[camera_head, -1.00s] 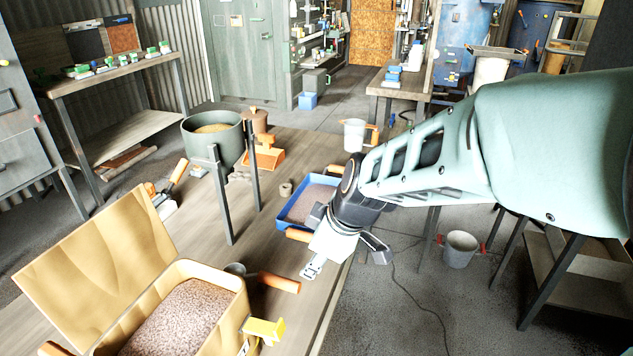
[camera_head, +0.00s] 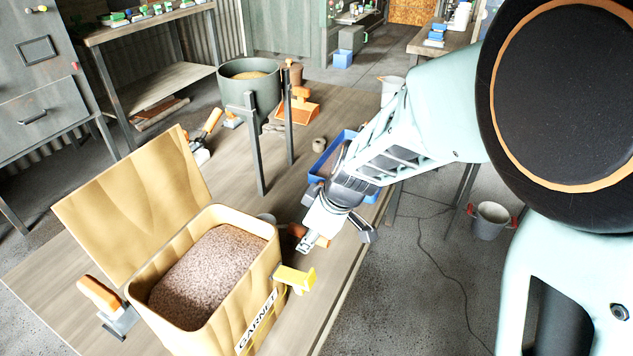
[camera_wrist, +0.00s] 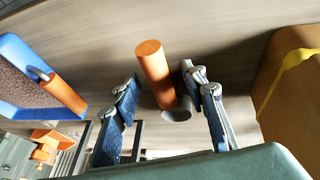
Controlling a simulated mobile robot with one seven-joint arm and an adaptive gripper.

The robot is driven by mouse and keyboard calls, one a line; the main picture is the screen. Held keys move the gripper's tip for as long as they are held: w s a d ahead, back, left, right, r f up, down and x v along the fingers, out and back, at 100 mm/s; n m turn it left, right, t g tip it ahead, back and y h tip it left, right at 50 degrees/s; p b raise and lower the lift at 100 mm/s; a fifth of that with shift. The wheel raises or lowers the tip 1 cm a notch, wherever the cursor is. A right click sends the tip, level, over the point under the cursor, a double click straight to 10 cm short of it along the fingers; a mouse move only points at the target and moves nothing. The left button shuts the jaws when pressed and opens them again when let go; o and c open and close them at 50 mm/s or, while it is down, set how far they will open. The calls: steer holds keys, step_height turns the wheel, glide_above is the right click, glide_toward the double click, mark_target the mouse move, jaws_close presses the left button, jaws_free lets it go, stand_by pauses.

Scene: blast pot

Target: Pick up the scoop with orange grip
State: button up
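The scoop's orange grip (camera_wrist: 155,72) shows in the wrist view between the two fingers of my gripper (camera_wrist: 164,84), with its grey metal end (camera_wrist: 176,113) beside the right finger. My gripper is open, and I see no finger closed on the grip. In the head view, my gripper (camera_head: 336,238) is low over the table's right edge, right of the garnet box. The orange grip (camera_head: 297,230) is partly hidden behind the near finger there. The scoop's grey end (camera_head: 266,218) is mostly hidden behind the box.
The open garnet box (camera_head: 250,262) with its yellow latch (camera_head: 295,279) stands close to my gripper. A blue tray (camera_head: 321,166) holds another orange-handled tool (camera_wrist: 67,95). A pot on legs (camera_head: 250,93) and an orange dustpan (camera_head: 300,106) stand farther back.

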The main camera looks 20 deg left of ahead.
steer(key=shift+x, duration=0.9)
steer(key=shift+c, duration=0.2)
jaws_close()
steer(key=shift+r, duration=0.15)
